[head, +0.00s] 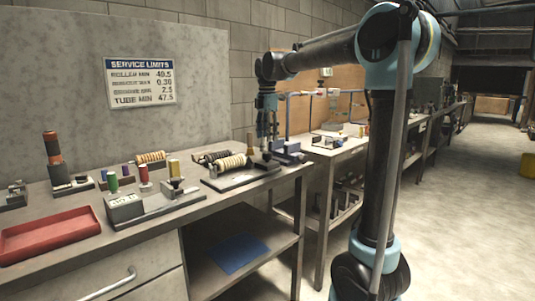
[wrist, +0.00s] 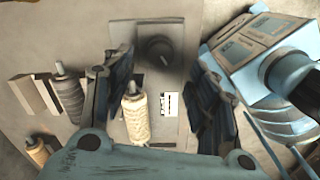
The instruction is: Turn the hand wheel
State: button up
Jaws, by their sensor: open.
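My gripper (wrist: 163,68) is open and empty, with one finger on each side of the knob as seen from above; contact cannot be told. In the head view, my gripper (head: 267,145) points down over the right end of the bench, at the roller fixture (head: 238,182). A cream ribbed roller (wrist: 136,115) lies beside the left finger.
A dark ribbed roller (wrist: 69,98) lies farther left in the wrist view. In the head view, a second fixture with coloured spools (head: 125,208) and a red tray (head: 50,235) stand to the left on the bench. Another bench (head: 335,146) stands behind to the right.

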aim_at(267, 156)
notch_tip(267, 156, down, 7)
jog(key=shift+f, duration=0.2)
dwell(0.3)
jog(key=c, duration=1.1)
